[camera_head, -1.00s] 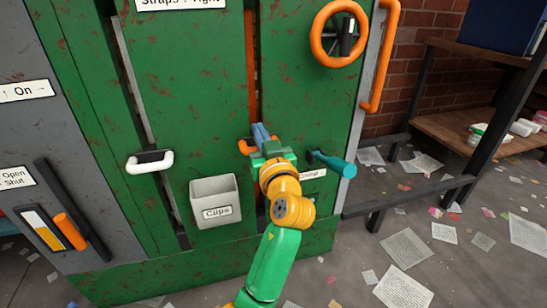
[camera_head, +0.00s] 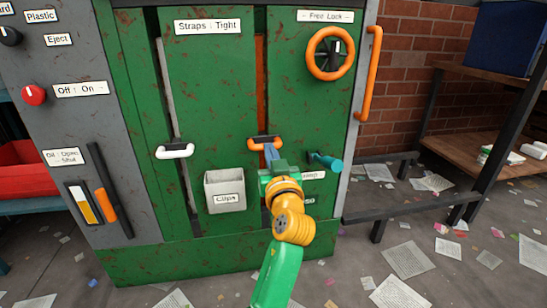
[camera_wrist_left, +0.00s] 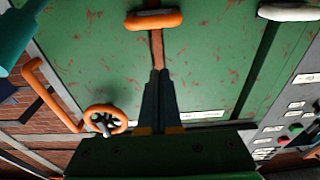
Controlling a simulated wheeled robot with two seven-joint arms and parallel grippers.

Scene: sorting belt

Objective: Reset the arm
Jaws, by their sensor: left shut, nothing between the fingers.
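My left arm, green and yellow, comes up from the bottom of the head view. Its gripper (camera_head: 270,152) is shut and empty, with its tips close to the orange handle (camera_head: 256,145) on the green machine front (camera_head: 215,100). In the left wrist view the two dark fingers (camera_wrist_left: 159,74) lie together. The orange handle (camera_wrist_left: 153,20) shows beyond the tips there, with a visible gap. I see nothing held. My right gripper is in neither view.
A teal lever (camera_head: 327,162) sticks out just right of my gripper. A grey clips box (camera_head: 224,192) and a white handle (camera_head: 175,152) are to the left. An orange wheel (camera_head: 331,54) is above right. Papers lie on the floor.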

